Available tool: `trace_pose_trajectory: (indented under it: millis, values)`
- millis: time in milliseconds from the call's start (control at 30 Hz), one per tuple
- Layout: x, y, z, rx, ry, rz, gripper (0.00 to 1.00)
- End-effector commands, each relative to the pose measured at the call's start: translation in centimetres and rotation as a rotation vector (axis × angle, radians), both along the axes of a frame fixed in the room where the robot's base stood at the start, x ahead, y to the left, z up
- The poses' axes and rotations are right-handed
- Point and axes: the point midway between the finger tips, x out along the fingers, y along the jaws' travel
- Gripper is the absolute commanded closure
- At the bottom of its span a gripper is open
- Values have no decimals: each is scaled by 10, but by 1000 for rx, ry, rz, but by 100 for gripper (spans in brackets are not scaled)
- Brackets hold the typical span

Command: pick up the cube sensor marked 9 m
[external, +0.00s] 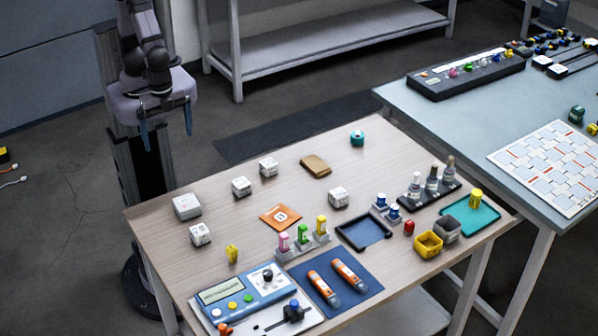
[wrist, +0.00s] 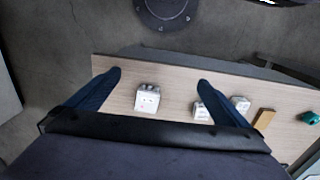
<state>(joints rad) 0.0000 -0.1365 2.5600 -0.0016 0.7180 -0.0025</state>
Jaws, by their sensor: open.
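Several white cube sensors stand on the wooden table: one at the left edge (external: 187,207), one just in front of it (external: 200,235), two farther back (external: 241,187) (external: 268,166), and one near the middle (external: 338,197). Their markings are too small to read, so I cannot tell which is marked 9 m. My gripper (external: 167,140) is open and empty, high above the table's back left side. In the wrist view, one white cube (wrist: 148,98) shows between the blue fingers (wrist: 158,78), well below them. Two more cubes (wrist: 201,111) (wrist: 240,104) show near the right finger.
An orange card (external: 281,216), a tan block (external: 315,166) and a teal roll (external: 357,138) lie on the table (external: 300,145). A blue meter (external: 240,300), small coloured vials and trays crowd the front and right.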

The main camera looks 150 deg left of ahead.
Motion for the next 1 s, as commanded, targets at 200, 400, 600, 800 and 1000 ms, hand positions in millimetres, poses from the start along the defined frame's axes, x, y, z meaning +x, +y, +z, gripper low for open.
trace_pose_trajectory:
  millis: [200,400,600,800,1000]
  values:
    - [0,0,0,0,0,0,38]
    - [0,0,0,0,0,0,42]
    - [3,3,-3,4,-8,1,42]
    - [34,28,-24,38,-89,-4,42]
    - [85,75,-63,93,-255,-38,42]
